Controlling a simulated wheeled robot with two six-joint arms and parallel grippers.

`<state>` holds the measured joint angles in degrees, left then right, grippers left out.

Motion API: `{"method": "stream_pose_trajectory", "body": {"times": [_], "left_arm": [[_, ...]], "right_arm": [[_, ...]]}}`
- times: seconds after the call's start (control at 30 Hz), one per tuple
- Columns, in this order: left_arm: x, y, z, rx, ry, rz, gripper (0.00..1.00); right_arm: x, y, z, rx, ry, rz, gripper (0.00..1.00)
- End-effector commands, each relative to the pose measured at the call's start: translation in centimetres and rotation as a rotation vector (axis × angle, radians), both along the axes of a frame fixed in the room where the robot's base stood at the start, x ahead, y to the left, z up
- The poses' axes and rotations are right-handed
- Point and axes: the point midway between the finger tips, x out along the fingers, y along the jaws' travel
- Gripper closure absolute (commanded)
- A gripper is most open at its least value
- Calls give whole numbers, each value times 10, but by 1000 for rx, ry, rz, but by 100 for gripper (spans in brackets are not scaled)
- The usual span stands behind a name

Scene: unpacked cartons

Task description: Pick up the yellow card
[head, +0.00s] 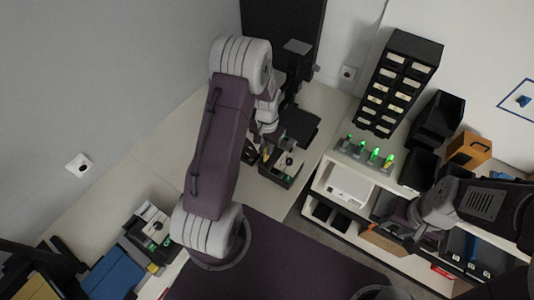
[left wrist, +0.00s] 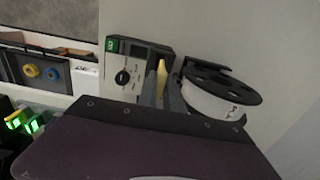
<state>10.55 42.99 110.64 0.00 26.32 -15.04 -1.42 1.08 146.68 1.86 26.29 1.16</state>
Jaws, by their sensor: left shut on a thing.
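My left gripper (head: 263,150) is over the far table, beside a dark device. In the left wrist view its two fingers (left wrist: 161,92) are shut on a narrow yellow piece, which I take to be the yellow card (left wrist: 161,78). Only its upper part shows between the fingers. A bit of yellow (head: 265,157) also shows at the gripper in the head view. My right gripper (head: 420,240) is at the right, by the shelf; its fingers are too dark and small to read.
A grey device with a knob (left wrist: 125,72) and a white spool with black rims (left wrist: 222,92) stand close on either side of the left fingers. A white shelf unit (head: 335,215) with green-lit chargers (head: 365,155) and a black drawer cabinet (head: 398,82) stand right.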

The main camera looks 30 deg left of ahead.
Motion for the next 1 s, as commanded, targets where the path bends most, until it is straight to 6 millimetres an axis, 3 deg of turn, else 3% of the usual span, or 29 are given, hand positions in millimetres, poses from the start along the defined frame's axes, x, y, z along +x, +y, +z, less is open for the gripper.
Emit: {"method": "stream_pose_trajectory", "body": {"times": [0.03,0.5,0.7,1.0], "left_arm": [[1,0,6,2,-6,0,100],[48,-90,66,0,-2,-2,100],[54,-103,77,0,1,0,100],[54,-103,78,0,1,-2,100]], "right_arm": [[0,0,-8,0,0,0,64],[0,0,-37,0,0,0,64],[0,0,-39,0,0,0,64],[0,0,-38,0,0,0,64]]}}
